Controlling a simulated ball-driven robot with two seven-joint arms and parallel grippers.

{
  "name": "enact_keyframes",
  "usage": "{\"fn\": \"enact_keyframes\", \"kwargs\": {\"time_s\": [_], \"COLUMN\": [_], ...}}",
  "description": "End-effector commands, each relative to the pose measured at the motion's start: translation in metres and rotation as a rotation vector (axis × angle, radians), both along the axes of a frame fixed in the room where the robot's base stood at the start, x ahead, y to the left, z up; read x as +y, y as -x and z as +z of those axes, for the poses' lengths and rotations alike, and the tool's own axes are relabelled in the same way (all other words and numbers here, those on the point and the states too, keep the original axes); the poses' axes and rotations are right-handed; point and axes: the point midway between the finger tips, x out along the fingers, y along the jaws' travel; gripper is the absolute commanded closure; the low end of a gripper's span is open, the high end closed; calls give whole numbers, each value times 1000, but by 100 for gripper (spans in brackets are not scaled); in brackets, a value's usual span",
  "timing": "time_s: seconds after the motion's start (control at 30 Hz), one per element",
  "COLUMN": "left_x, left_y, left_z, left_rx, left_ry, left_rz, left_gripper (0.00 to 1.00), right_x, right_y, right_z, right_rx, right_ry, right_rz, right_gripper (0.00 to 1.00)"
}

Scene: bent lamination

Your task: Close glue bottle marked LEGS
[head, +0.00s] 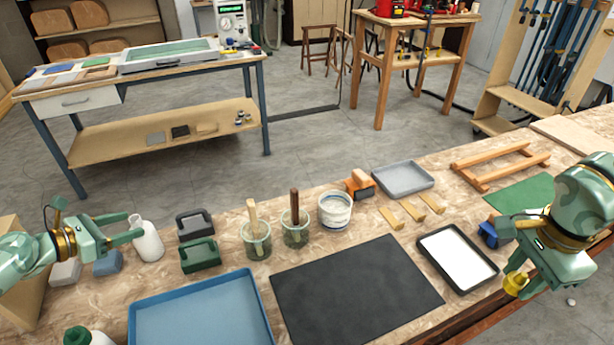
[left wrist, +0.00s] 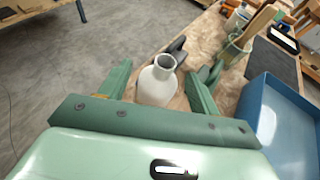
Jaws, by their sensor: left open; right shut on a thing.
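A white bottle (head: 148,240) stands upright near the left end of the bench, its neck open with no cap on it. No LEGS marking is readable. My left gripper (head: 131,229) is open at this bottle; in the left wrist view the bottle (left wrist: 157,84) shows between the spread fingers, with a gap on each side. My right gripper (head: 518,270) is shut on a small yellow piece, probably a cap (head: 516,285), at the bench's front right. A second white bottle with a green cap (head: 78,336) is partly cut off at the lower left.
Dark and green blocks (head: 198,255) stand just right of the open bottle. Brush jars (head: 256,240), a white tub (head: 335,210), a blue tray (head: 200,312), a black mat (head: 355,290) and a white-filled tray (head: 458,258) lie between my grippers.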

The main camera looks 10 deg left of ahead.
Motion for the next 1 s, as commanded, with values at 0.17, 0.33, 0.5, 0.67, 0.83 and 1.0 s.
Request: {"fn": "enact_keyframes", "kwargs": {"time_s": [0.17, 0.33, 0.5, 0.67, 0.83, 1.0], "left_x": [-2, -16, -25, -26, -26, -26], "left_y": [-3, -20, -36, -38, -38, -38], "left_z": [-3, -17, -24, -24, -24, -24], "left_rx": [0, 1, 1, 1, 1, 1], "left_ry": [0, 2, 1, 0, 0, 0], "left_rz": [-1, 0, 2, 2, 1, 1], "left_gripper": [37, 37, 37, 37, 37, 65], "right_x": [0, 0, 0, 0, 0, 0], "right_y": [0, -1, -2, -2, -2, -2], "right_z": [-3, -16, -22, -22, -21, -22], "right_rx": [1, 9, 12, 12, 11, 11], "right_ry": [0, 0, 1, 1, 0, 0], "right_rz": [0, 0, 0, 0, 0, 0], "right_gripper": [89, 89, 89, 89, 89, 89]}}
